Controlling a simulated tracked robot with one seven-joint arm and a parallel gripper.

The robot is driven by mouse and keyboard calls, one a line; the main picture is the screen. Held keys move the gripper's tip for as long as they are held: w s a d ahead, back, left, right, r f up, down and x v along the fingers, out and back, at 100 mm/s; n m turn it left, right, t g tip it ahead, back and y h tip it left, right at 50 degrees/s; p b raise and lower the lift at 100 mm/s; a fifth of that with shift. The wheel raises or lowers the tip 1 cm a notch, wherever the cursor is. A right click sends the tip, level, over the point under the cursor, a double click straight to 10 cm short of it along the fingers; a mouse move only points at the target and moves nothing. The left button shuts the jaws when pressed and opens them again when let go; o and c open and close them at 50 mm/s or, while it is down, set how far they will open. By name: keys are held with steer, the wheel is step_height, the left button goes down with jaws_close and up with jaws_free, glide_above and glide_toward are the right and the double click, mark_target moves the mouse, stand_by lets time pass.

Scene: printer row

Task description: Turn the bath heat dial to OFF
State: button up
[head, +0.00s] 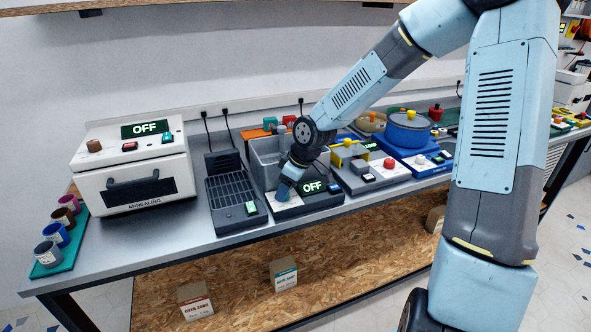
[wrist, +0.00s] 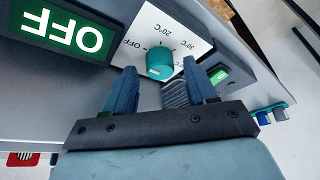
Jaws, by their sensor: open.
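The teal bath heat dial (wrist: 160,60) sits on a white scale plate (wrist: 150,28) marked OFF, 20°C and 30°C in the wrist view. A pale mark shows on the dial, but I cannot tell exactly which label it points to. My gripper (wrist: 159,68) is open, with one blue finger on either side of the dial; contact is not clear. In the head view my gripper (head: 285,190) points down at the bath's front panel and hides the dial.
The grey bath tank (head: 264,150) stands behind the panel. A dark grille unit (head: 236,190) is close on the left, and the annealing oven (head: 134,172) further left. A grey unit with a red button (head: 371,174) and a blue pot (head: 408,128) stand to the right.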

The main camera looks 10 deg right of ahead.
steer(key=v, duration=1.3)
stand_by(0.4)
steer(key=shift+s+d, duration=0.1)
steer(key=shift+d, duration=0.05)
steer(key=s+d+r+m+t+h, duration=0.1)
steer(key=s+d+r+m, duration=0.3)
steer(key=s, duration=0.4)
steer(key=s+d+r+m+t+h, duration=0.1)
steer(key=s+d+r+m, duration=0.3)
steer(key=s, duration=0.4)
steer(key=s+d+r+m+t+h, duration=0.1)
steer(key=s+d+r+m, duration=0.3)
steer(key=s+d, duration=0.2)
steer(key=shift+s+r+t+h, duration=0.3)
steer(key=shift+s+r+h, duration=0.1)
steer(key=shift+s, duration=0.55)
